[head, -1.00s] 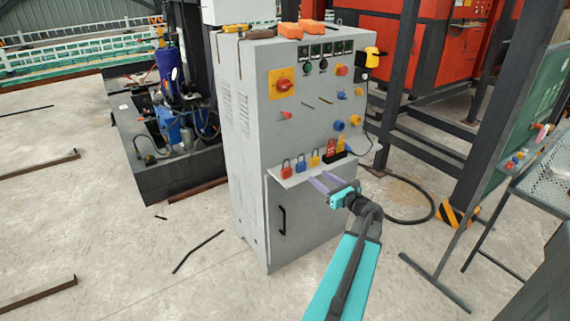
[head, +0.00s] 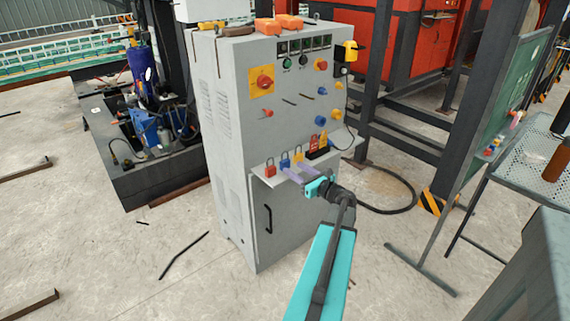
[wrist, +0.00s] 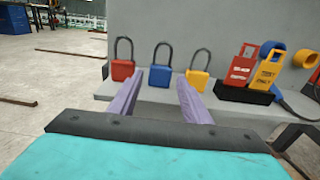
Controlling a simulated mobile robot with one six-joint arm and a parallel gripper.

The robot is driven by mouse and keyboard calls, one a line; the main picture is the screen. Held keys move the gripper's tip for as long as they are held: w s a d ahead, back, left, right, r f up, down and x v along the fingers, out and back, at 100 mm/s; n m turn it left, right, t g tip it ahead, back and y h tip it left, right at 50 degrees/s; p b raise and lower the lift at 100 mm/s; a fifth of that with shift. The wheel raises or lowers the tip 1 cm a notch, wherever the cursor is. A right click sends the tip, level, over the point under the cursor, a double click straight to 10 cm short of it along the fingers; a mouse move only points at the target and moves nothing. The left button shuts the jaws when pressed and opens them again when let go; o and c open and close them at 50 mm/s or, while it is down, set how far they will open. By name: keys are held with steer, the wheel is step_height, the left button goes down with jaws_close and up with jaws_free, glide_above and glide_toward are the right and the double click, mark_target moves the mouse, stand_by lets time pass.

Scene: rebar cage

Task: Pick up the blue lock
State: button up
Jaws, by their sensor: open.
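The blue lock (wrist: 160,75) is a small padlock with a dark shackle, upright on the grey shelf (wrist: 120,96) of the cabinet. It also shows in the head view (head: 284,164). In the wrist view it stands between a red lock (wrist: 123,69) on the left and a yellow lock (wrist: 198,79) on the right. My gripper (wrist: 157,92) is open and empty, its two purple fingers pointing at the shelf. In the wrist view the blue lock appears between the fingertips, beyond them. In the head view my gripper (head: 291,170) is at the shelf's front edge.
A black holder (wrist: 243,94) with red and yellow tags stands on the shelf right of the locks. The grey cabinet (head: 230,110) rises behind the shelf, with knobs and switches on its front.

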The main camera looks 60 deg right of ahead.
mark_target(286, 163)
steer(key=shift+p+x, duration=0.3)
steer(key=shift+x, duration=2.55)
steer(key=shift+w, duration=0.1)
steer(key=shift+p+x, duration=0.65)
steer(key=shift+x, duration=1.9)
steer(key=shift+d+r, duration=0.1)
steer(key=shift+r, duration=0.05)
steer(key=c, duration=0.8)
steer(key=shift+r, duration=0.1)
steer(key=shift+c, duration=0.2)
